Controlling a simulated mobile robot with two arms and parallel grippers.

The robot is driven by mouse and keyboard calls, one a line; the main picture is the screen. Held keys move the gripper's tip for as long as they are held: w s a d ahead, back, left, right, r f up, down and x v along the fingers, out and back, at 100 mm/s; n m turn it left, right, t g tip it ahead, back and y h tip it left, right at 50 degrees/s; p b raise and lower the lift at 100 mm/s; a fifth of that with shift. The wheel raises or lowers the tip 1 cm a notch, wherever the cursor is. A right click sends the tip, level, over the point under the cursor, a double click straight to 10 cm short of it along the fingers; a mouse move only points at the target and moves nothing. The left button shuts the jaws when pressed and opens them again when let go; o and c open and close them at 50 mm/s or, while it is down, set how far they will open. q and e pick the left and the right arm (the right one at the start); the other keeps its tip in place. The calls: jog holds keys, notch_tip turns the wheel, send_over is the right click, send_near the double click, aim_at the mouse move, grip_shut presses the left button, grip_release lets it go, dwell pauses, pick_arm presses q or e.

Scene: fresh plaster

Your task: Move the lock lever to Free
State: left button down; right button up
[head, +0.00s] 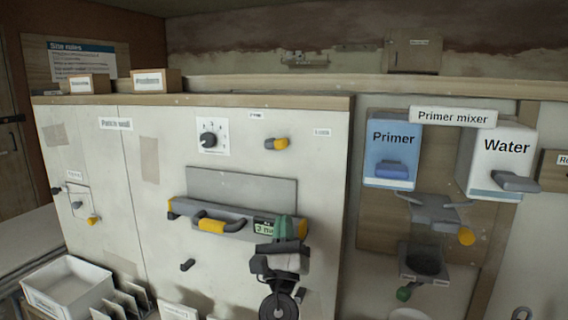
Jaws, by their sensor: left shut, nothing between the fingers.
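The likely lock lever (277,143) is a small grey lever with a yellow end, high on the pale panel (230,125). Its yellow end points to the right. One small label (256,115) sits above and left of it, and another label (321,132) sits to its right; their text is too small to read surely. My left gripper (285,230) is shut and empty, below the lever and well apart from it. My right gripper is not in view.
A black dial (209,139) is left of the lever. The grey bar with a small display (265,228) sticks out below. A primer mixer with a Primer box (392,145) and a Water box (505,150) is at the right. A white bin (65,285) stands at the lower left.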

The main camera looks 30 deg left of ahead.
pick_arm(q)
jog(key=shift+w+d+r+m, duration=0.1)
jog(key=shift+w+r+m, duration=0.1)
jog(key=shift+m, duration=0.3)
jog(key=p, duration=0.7)
send_near(285, 148)
jog(key=w+a+r, duration=0.3)
jog(key=w, duration=0.2)
jog(key=shift+w+r, duration=0.1)
jog(key=shift+r, duration=0.3)
jog(key=shift+a, duration=0.1)
